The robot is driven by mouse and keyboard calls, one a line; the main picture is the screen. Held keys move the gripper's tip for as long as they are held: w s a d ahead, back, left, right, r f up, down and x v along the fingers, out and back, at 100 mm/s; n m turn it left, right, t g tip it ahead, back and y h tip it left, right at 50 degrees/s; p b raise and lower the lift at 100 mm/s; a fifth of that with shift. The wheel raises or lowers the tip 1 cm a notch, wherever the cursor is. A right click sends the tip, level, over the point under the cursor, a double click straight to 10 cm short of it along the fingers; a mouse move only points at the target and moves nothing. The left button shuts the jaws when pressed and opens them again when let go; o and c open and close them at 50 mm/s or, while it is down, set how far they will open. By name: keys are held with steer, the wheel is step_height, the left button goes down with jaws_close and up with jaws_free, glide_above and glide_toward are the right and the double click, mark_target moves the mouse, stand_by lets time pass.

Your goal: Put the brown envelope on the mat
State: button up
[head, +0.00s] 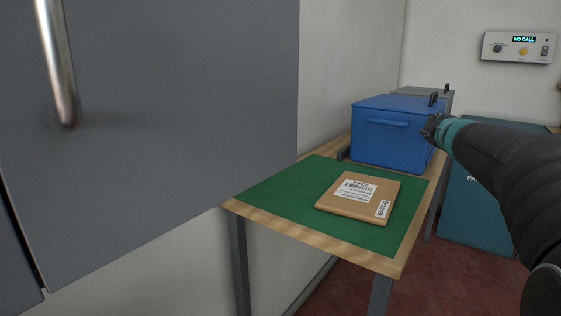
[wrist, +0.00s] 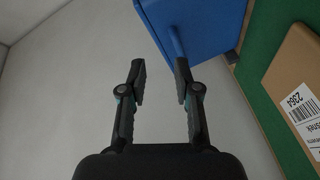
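The brown envelope (head: 357,209), a flat tan packet with white printed labels, lies on the green mat (head: 290,188) on the table. It also shows at the right edge of the wrist view (wrist: 290,68), beside bare mat (wrist: 262,50). My gripper (head: 432,127) is in front of the right end of the blue box in the head view, above and beyond the envelope and apart from it. In the wrist view my gripper (wrist: 160,80) has its two fingers spread with nothing between them. Its right fingertip overlaps the blue box's handle in the picture; I cannot tell whether they touch.
A blue lidded box (head: 385,148) stands behind the mat, with a grey box (head: 423,93) behind it. A large grey door (head: 170,110) with a metal handle (head: 58,65) fills the left. A teal bin (head: 475,215) stands right, below a wall panel (head: 518,48) reading "NO CALL".

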steer(key=s+a+f+m+g+h, duration=0.25)
steer(key=s+f+m+g, duration=0.7)
steer(key=s+f, duration=0.7)
steer(key=s+a+f+y, duration=0.1)
steer(key=s+a+f, duration=0.2)
steer(key=s+a, duration=0.3)
steer(key=s+a+f+m+g+y, duration=0.1)
steer(key=s+a+f+y, duration=0.1)
steer(key=s+a+f, duration=0.2)
steer(key=s+a+f+m+y, duration=0.1)
steer(key=s+a+f+y, duration=0.1)
steer(key=s+a, duration=0.7)
steer(key=shift+s+f+g, duration=0.35)
steer(key=shift+s+f, duration=0.4)
steer(key=shift+s, duration=0.05)
steer(key=shift+y, duration=0.25)
